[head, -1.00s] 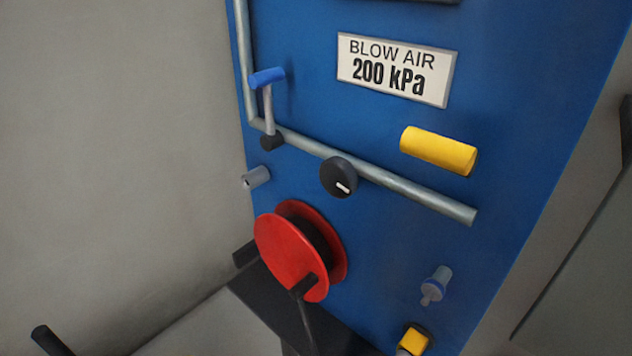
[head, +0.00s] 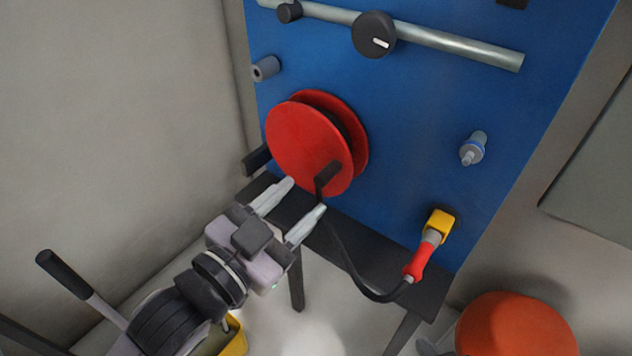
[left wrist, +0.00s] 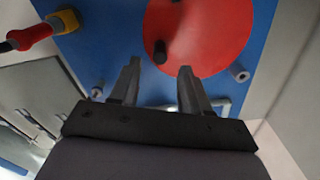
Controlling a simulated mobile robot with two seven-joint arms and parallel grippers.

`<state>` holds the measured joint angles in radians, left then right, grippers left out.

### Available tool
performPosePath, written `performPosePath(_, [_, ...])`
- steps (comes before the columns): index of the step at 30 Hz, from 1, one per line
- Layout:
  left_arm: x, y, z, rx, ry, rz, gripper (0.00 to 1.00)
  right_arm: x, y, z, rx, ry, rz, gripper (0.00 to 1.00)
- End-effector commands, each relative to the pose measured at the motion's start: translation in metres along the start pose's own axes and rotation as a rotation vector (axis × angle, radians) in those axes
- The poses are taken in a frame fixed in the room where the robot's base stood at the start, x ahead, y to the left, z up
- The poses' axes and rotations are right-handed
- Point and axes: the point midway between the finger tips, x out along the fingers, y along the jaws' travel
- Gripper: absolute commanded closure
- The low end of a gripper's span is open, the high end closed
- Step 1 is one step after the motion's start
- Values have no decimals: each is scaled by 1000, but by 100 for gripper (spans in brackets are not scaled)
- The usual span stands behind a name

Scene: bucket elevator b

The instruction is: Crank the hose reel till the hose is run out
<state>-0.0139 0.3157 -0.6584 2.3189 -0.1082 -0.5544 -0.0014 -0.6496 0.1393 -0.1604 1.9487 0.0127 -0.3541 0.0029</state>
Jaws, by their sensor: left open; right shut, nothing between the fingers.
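The red hose reel (head: 298,140) is mounted on the blue panel, with dark hose between its discs. It also shows in the left wrist view (left wrist: 215,35). A black crank handle (head: 327,178) sticks out near the lower right rim of its front disc. My left gripper (head: 305,197) is open just below the handle. In the left wrist view the handle (left wrist: 160,52) lies between and just beyond the fingertips (left wrist: 159,68); I cannot tell if they touch. A black hose (head: 350,265) hangs from the reel to a red nozzle (head: 416,264) at a yellow holder (head: 439,223). My right gripper is not in view.
A dark shelf (head: 430,290) runs below the panel. A black knob (head: 374,34), a pipe (head: 460,46) and a small fitting (head: 473,148) are on the panel. A black block (head: 256,160) is left of the reel. An orange round object (head: 515,330) stands at lower right.

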Motion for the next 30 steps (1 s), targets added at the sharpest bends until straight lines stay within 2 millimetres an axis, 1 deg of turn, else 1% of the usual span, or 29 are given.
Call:
performPosePath(6, [30,0,-1,-2,0,0,54,-2,0,-4,0,1,1,100])
performPosePath(12, [54,0,0,-2,-1,-1,54,-3,1,-5,0,1,1,100])
performPosePath(18, [63,0,0,-3,-2,0,54,-4,1,-5,0,1,1,100])
performPosePath(25, [64,0,1,-3,-2,0,54,-4,1,-5,0,1,2,100])
performPosePath(26, [64,0,1,-3,-2,0,57,-4,1,-5,0,1,2,100])
performPosePath(27, [64,0,1,-3,-2,0,70,-4,1,-5,0,1,2,100])
performPosePath(30, [64,0,1,-3,-2,0,100,-4,1,-5,0,1,2,100])
